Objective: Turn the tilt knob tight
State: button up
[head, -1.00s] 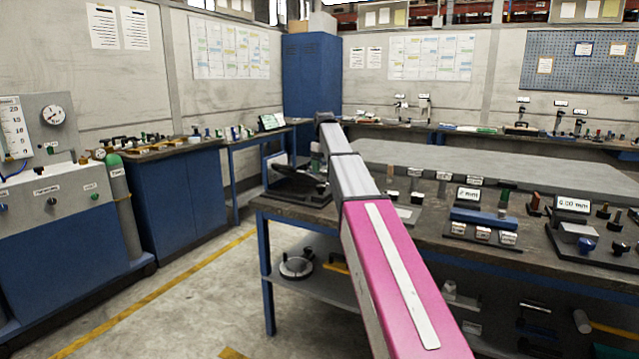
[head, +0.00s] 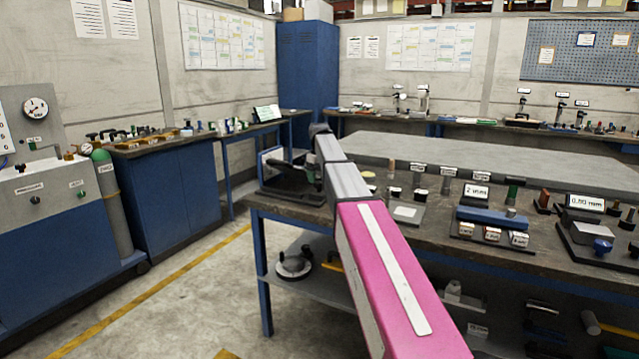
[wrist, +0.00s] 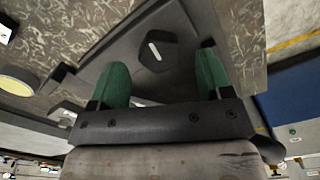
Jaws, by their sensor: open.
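A dark, many-sided knob-like piece (wrist: 158,50) with a pale bar mark on its face shows in the wrist view, on a dark grey plate. I take it for the tilt knob, but no label is readable. My gripper (wrist: 162,78) is open, with green fingertips to the left and right of the piece. I cannot tell whether they touch it. In the head view a black device (head: 287,178) stands at the bench's left end, and my arm reaches to it.
The bench (head: 428,236) holds several small posts, a blue block (head: 490,217) and display signs right of my arm. A lower shelf (head: 335,288) carries a round device (head: 294,263). A blue cabinet (head: 170,190) stands left, with clear floor (head: 205,300) between.

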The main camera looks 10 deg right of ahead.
aim_at(319, 187)
jog(key=shift+f, duration=1.35)
jog(key=shift+c, duration=0.3)
jog(key=c, duration=0.9)
jog(key=shift+o, duration=0.2)
